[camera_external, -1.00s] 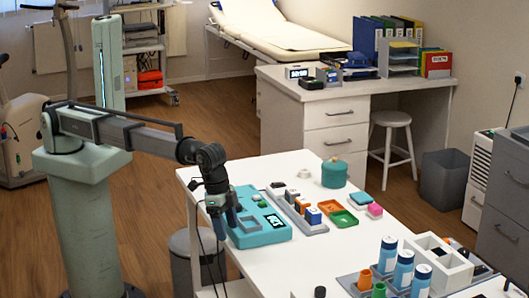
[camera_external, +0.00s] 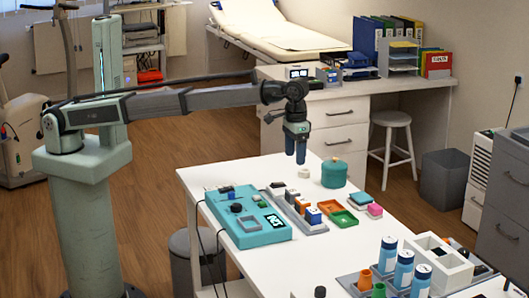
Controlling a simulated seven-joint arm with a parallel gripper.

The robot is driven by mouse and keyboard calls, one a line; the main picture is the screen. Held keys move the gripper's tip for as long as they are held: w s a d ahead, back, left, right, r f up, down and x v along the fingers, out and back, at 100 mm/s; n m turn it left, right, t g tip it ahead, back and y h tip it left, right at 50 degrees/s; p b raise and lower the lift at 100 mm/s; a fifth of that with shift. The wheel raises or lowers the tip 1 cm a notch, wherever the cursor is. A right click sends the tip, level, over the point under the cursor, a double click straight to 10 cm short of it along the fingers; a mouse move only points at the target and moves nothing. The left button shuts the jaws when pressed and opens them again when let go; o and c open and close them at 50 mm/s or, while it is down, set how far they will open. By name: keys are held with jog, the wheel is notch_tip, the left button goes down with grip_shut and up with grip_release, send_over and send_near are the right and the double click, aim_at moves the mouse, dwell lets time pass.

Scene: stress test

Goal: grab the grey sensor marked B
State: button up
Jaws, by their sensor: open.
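My gripper (camera_external: 295,156) is open and empty, pointing down above the far edge of the white table (camera_external: 232,176). A small dark-and-light piece (camera_external: 277,186) is at the tray's far end. A small whitish piece (camera_external: 304,173) lies on the table below my gripper, apart from it. No letter B is readable, so I cannot tell which piece is the grey sensor.
A teal device (camera_external: 262,232) with a screen stands left of the tray. A teal round pot (camera_external: 334,173) stands close right of my gripper. Blue-and-white bottles (camera_external: 404,270) stand at the front right.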

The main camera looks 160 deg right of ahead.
send_over(293, 190)
jog(key=f, duration=0.7)
jog(key=shift+s+a+f, duration=0.1)
jog(key=shift+s+f, duration=0.15)
jog(key=shift+f, duration=0.1)
jog(key=shift+w+f, duration=0.15)
jog(key=shift+f, duration=1.15)
jog(key=shift+w+f, duration=0.1)
jog(key=shift+f, duration=1.2)
jog(key=c, duration=0.9)
